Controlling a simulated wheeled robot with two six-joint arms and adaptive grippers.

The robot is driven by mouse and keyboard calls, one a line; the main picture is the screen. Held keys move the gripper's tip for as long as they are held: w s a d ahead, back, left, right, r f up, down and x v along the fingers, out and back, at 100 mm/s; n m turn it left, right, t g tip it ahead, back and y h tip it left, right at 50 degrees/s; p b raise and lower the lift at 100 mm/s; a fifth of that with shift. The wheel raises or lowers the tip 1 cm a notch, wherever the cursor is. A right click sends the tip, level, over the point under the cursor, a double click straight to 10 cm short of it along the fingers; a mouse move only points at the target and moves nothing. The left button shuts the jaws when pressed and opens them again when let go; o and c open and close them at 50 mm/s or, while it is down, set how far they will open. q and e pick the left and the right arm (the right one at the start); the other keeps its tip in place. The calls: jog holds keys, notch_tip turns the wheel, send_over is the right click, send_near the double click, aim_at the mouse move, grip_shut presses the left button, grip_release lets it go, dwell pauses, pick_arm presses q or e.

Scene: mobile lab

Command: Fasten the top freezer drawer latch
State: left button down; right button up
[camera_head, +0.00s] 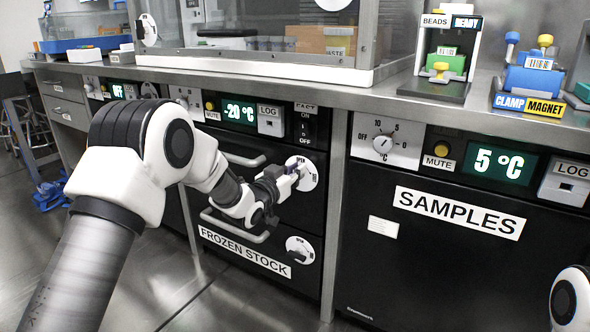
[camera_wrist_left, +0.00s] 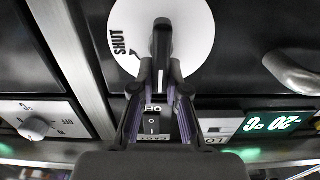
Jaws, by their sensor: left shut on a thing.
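The top freezer drawer latch (camera_head: 307,180) is a round white dial on the black freezer front, at the right end of the upper drawer. In the left wrist view the dial (camera_wrist_left: 185,25) shows large, with a black lever (camera_wrist_left: 162,42) and the word SHUT to the lever's left. The lever points down that picture, toward my gripper, not at the word. My left gripper (camera_head: 291,171) is at the latch, its fingers (camera_wrist_left: 161,78) shut on the lever's end. The fingers and wrist hide part of the dial in the head view. My right gripper is not in view.
A second latch dial (camera_head: 300,250) sits on the lower drawer, labelled FROZEN STOCK (camera_head: 243,252). Drawer handles (camera_head: 235,226) stick out beside my wrist. The -20 °C display (camera_head: 239,113) and switches are above. The SAMPLES unit (camera_head: 450,230) stands right, under the steel counter (camera_head: 365,93).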

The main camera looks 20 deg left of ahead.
aim_at(310, 176)
pick_arm(q)
jog(key=m+p, duration=0.1)
jog(key=m, duration=0.2)
jog(key=d+m+p, duration=0.1)
jog(key=m+p, duration=0.1)
jog(key=m, duration=0.1)
jog(key=d+m+p, duration=0.1)
jog(key=m+p, duration=0.1)
jog(key=m, duration=0.1)
jog(key=shift+s+f+m, duration=0.2)
jog(key=shift+f+m, duration=0.1)
jog(key=shift+f, duration=0.05)
jog(key=m, duration=0.2)
jog(key=f+m+p, duration=0.1)
jog(key=m, duration=0.1)
jog(key=shift+d, duration=0.2)
jog(key=shift+f+m+p, duration=0.2)
jog(key=shift+m+p, duration=0.05)
jog(key=shift+m, duration=0.75)
jog(key=shift+f+m+p, duration=0.2)
jog(key=shift+m, duration=0.8)
jog(key=c, duration=1.2)
grip_release()
jog(key=shift+d+f, duration=0.1)
jog(key=shift+o, duration=0.2)
jog(key=shift+s, duration=0.15)
